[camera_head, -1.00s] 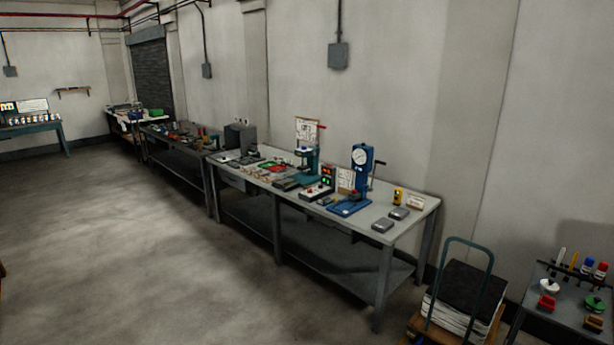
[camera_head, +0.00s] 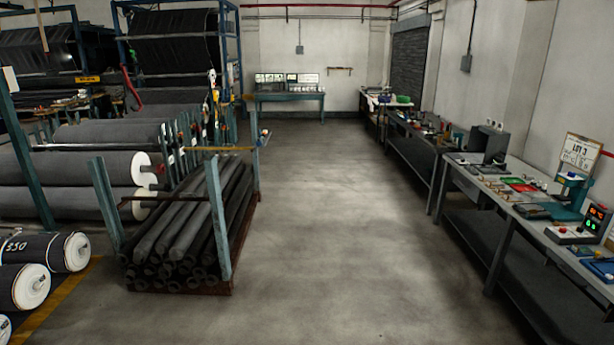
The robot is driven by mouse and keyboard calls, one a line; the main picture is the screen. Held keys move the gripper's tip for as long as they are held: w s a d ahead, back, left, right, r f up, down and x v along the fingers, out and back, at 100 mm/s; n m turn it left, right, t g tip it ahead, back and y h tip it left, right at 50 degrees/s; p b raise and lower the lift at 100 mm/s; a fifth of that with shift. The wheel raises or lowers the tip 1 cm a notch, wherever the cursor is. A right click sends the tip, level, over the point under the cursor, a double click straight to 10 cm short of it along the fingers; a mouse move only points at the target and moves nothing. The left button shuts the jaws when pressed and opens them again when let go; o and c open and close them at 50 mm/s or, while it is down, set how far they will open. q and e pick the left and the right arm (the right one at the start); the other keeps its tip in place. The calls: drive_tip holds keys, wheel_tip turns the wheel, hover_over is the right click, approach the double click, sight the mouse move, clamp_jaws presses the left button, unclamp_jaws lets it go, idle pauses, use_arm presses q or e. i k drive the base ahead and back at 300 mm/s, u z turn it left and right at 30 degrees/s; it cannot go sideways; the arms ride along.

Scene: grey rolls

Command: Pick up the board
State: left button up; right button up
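A white board (camera_head: 582,152) marked "LOT 3", in a thin frame, stands upright at the back of the long bench (camera_head: 478,218) on the right. It is partly hidden behind a teal press (camera_head: 571,194). It is the clearest board-like thing in view, but I cannot tell whether it is the board of the task. Neither of my grippers is in view.
A wide clear floor aisle (camera_head: 320,220) runs to the back wall. On the left, a rack of dark tubes (camera_head: 190,235) stands at its edge, with large grey rolls (camera_head: 75,185) beyond. A far table (camera_head: 289,97) stands against the back wall.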

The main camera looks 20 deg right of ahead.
sight(497, 191)
drive_tip(key=z, duration=0.75)
drive_tip(key=i, duration=1.95)
drive_tip(key=z, duration=1)
drive_tip(key=i, duration=2.2)
drive_tip(key=z, duration=0.25)
